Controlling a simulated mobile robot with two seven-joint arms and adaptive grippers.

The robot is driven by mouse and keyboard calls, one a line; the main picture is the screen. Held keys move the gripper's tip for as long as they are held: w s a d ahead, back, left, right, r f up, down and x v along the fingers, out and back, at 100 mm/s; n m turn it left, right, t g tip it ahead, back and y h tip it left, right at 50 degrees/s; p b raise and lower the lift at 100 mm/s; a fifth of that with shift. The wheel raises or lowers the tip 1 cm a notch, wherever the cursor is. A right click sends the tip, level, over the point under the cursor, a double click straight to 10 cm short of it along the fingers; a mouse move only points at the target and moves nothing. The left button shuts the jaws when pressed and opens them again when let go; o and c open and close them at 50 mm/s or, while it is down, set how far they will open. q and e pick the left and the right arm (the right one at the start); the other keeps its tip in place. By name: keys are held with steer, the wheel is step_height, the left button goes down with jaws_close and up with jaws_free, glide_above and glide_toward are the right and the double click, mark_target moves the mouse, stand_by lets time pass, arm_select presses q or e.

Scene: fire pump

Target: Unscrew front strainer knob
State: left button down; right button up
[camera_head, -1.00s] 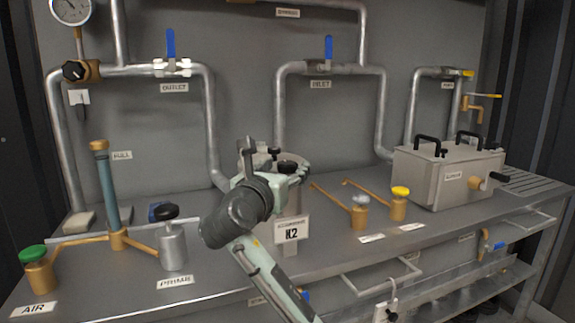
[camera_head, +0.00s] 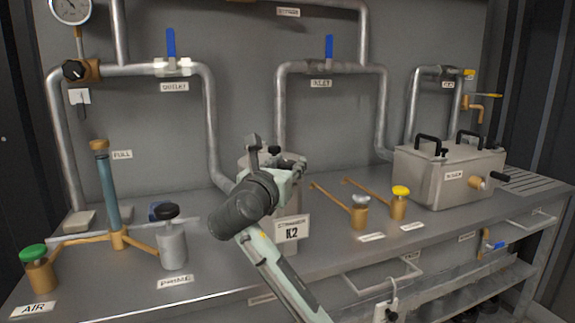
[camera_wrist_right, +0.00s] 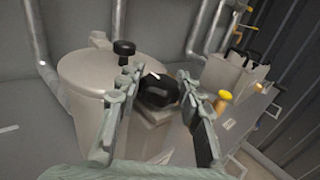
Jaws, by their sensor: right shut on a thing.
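The strainer is a grey metal canister with a round lid (camera_wrist_right: 92,68), standing on the bench behind the K2 label in the head view. A black knob (camera_wrist_right: 124,47) stands upright at the lid's far side. The front strainer knob (camera_wrist_right: 158,90), black and rounded, sits near the lid's front edge, between the fingers of my right gripper (camera_wrist_right: 160,110). My right gripper is shut on this knob. In the head view the right gripper (camera_head: 278,158) is over the strainer, and my wrist hides much of the lid and the front knob. My left gripper is not in view.
A grey box with black handles (camera_head: 448,175) stands on the bench to the right. Yellow-capped (camera_head: 400,192) and grey-capped valves (camera_head: 360,204) stand right of the strainer. The prime cylinder (camera_head: 172,243) stands to the left. Pipes (camera_head: 280,120) rise behind.

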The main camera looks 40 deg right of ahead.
steer(key=shift+n+t+y, duration=0.3)
steer(key=shift+n+t, duration=0.1)
